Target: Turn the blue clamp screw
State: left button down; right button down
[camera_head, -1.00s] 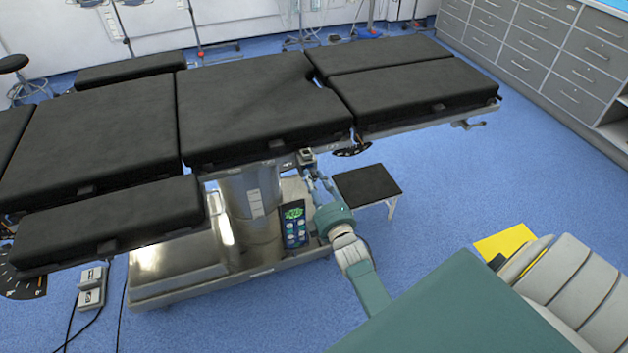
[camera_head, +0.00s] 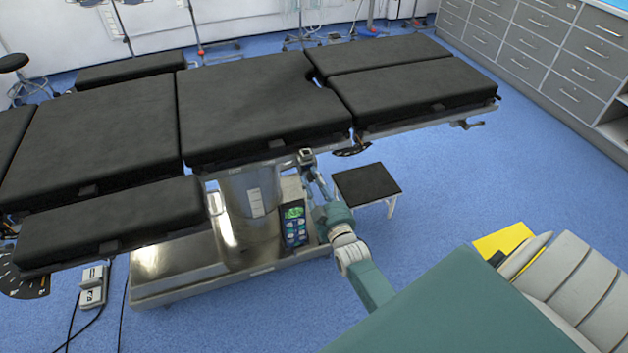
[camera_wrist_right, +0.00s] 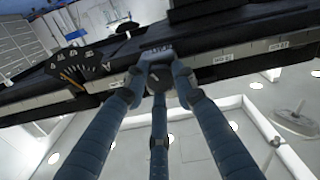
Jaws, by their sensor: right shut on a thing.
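The operating table (camera_head: 255,110) has black pads and a side rail. The clamp (camera_head: 306,156) sits on the near rail below the middle pad. My right gripper (camera_head: 313,172) reaches up to it from below. In the right wrist view my right gripper (camera_wrist_right: 155,62) has its blue-grey fingers closed together at the clamp under the rail. The clamp screw is largely hidden between the fingertips, and its blue colour is hard to tell from the fingers. A dark round part shows just below the fingertips. My left gripper is not in view.
A black-topped step stool (camera_head: 366,184) stands close to the right of my gripper. A handset with a green display (camera_head: 294,224) hangs on the table column to the left. A dial plate (camera_wrist_right: 75,72) lies left of the fingers. Blue floor is free at right.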

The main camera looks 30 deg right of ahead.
jog(key=m, duration=0.4)
jog(key=shift+a+f+m, duration=0.1)
jog(key=shift+f+m, duration=0.1)
jog(key=shift+m, duration=2.3)
jog(key=shift+a, duration=0.1)
jog(key=c, duration=1.4)
grip_release()
jog(key=shift+r, duration=0.1)
jog(key=shift+s, duration=0.1)
jog(key=v, duration=1.1)
jog(key=shift+s, duration=0.4)
